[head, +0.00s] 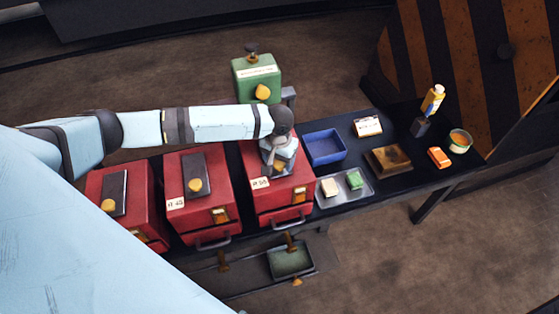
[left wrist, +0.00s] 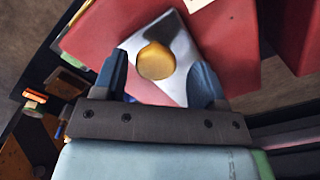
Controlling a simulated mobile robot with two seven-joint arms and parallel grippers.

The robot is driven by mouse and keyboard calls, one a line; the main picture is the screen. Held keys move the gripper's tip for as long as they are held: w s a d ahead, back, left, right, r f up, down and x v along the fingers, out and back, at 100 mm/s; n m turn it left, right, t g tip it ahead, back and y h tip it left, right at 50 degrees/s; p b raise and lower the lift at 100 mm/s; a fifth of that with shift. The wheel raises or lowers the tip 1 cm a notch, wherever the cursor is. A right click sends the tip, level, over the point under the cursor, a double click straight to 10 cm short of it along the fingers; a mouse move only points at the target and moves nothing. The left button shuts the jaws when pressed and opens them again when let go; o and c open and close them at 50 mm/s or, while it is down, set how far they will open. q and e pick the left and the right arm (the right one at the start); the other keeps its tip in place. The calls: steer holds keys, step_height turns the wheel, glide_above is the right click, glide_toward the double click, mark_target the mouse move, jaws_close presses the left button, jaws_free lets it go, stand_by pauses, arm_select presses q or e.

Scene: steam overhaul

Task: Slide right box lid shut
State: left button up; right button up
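The right red box (head: 265,203) is the rightmost of three red boxes on the dark bench. Its metal lid (head: 281,171) lies on the top face, mostly hidden under my left gripper (head: 277,158) in the head view. In the left wrist view the shiny lid (left wrist: 180,75) carries a round yellow knob (left wrist: 156,61). The fingers of my left gripper (left wrist: 159,72) stand apart on either side of the knob, with visible gaps. Whether the fingertips are down at knob height is hard to tell. My right gripper is in neither view.
The middle red box (head: 187,222) and left red box (head: 137,221) have similar lids with yellow knobs. A green box (head: 257,76) stands behind. Right of the boxes are a blue tray (head: 341,160), a metal tray (head: 361,192) and a yellow bottle (head: 432,100).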

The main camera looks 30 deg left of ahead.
arm_select(q)
steer(key=shift+d+r, duration=0.1)
step_height(320, 180, up, 14)
steer(key=shift+f+b, duration=0.2)
steer(key=shift+b, duration=0.2)
stand_by(0.6)
